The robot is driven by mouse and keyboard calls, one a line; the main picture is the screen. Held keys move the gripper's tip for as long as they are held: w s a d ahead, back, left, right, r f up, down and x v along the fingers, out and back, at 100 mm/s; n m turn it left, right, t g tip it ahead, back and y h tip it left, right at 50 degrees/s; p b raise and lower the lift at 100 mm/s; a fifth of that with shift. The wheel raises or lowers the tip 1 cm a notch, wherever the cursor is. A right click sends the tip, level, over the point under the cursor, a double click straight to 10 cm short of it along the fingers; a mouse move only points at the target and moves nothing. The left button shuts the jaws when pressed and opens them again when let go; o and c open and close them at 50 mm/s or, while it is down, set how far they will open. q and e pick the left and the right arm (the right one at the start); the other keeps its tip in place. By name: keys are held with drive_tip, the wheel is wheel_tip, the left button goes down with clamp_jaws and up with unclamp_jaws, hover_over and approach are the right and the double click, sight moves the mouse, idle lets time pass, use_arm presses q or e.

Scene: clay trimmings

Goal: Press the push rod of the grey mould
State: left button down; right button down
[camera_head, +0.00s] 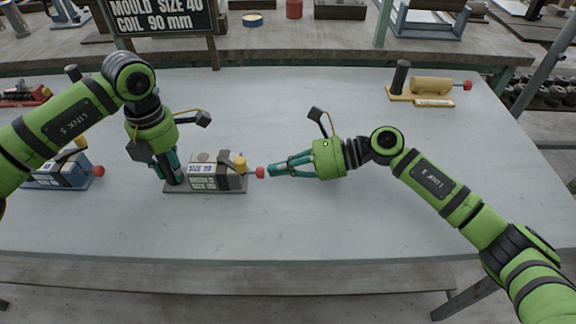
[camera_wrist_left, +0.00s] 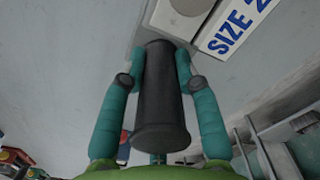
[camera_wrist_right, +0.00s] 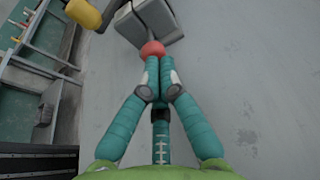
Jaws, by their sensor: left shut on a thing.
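The grey mould (camera_head: 232,183) stands on its base plate left of the table's middle, with a white size label on its side. Its push rod ends in a red knob (camera_head: 260,172) on the right, which also shows in the right wrist view (camera_wrist_right: 152,49). My left gripper (camera_head: 172,178) is shut around the mould's upright black handle (camera_wrist_left: 160,95) at the left end of the plate. My right gripper (camera_head: 271,171) points left at the red knob with its fingertips together. They are at the knob and partly cover it; I cannot tell whether they touch.
A blue mould (camera_head: 62,170) with a red knob is at the left, partly behind my left arm. A tan mould (camera_head: 430,86) stands at the back right, and a red one (camera_head: 24,96) at the far left. A dark sign (camera_head: 160,18) stands behind. The table's right half is mostly clear.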

drive_tip(key=shift+a, duration=1.45)
drive_tip(key=shift+d, duration=0.1)
drive_tip(key=shift+d, duration=0.3)
drive_tip(key=v, duration=1.3)
drive_tip(key=shift+d+f, duration=0.2)
drive_tip(key=shift+f, duration=0.2)
use_arm(q)
drive_tip(key=c, duration=0.8)
unclamp_jaws()
drive_tip(key=shift+c, duration=0.2)
use_arm(e)
drive_tip(key=shift+w, duration=0.1)
